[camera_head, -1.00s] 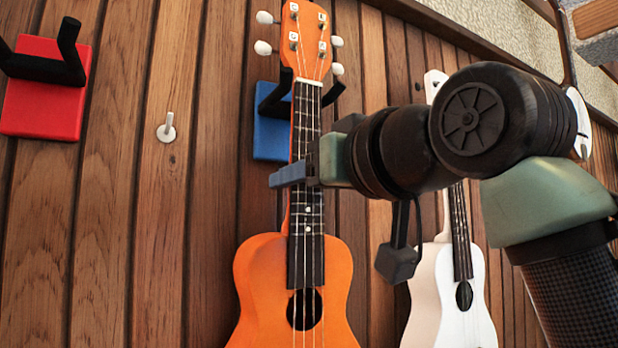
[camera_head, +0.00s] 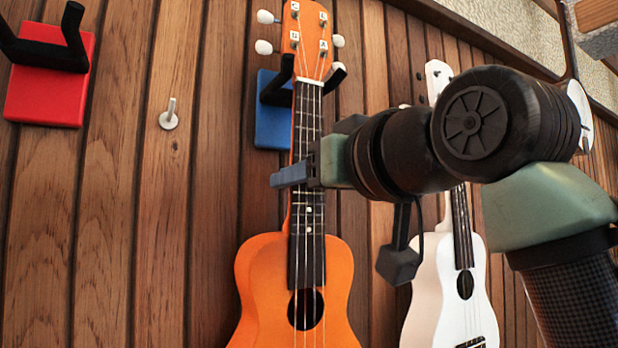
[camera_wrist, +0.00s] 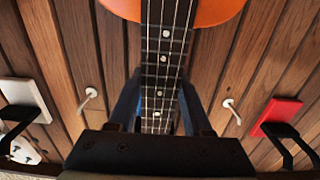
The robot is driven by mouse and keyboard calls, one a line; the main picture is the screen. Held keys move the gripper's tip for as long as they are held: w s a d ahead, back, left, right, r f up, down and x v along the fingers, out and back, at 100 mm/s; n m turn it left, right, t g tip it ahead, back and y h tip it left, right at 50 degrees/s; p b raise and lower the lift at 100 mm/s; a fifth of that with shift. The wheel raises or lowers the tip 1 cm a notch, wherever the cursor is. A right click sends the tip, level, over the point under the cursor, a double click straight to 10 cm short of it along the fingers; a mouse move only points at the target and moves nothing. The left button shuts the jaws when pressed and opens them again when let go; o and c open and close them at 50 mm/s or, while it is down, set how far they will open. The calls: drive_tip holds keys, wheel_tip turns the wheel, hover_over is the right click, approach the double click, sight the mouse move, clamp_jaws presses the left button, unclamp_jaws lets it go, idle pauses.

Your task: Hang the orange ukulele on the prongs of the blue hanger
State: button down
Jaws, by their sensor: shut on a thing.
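The orange ukulele (camera_head: 262,280) hangs upright in front of the wall, headstock up. My gripper (camera_head: 294,173) is shut on its neck, below the headstock; the wrist view shows the fingers (camera_wrist: 158,112) on both sides of the fretboard, with the orange body (camera_wrist: 190,10) at the top. The blue hanger (camera_head: 272,122) is on the wall behind the upper neck. One of its black prongs shows on each side of the neck, just under the headstock. Whether the headstock touches the prongs cannot be told.
A red hanger (camera_head: 50,98) with black prongs is at the upper left; it also shows in the wrist view (camera_wrist: 280,112). A white peg (camera_head: 169,118) sticks out between the hangers. A white ukulele (camera_head: 440,290) hangs at the right, close behind my arm.

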drive_tip(key=shift+v, duration=0.8)
idle(0.5)
drive_tip(key=shift+c, duration=1.2)
unclamp_jaws()
drive_tip(key=shift+f, duration=0.1)
drive_tip(key=shift+b+v, duration=0.4)
drive_tip(key=shift+v, duration=0.6)
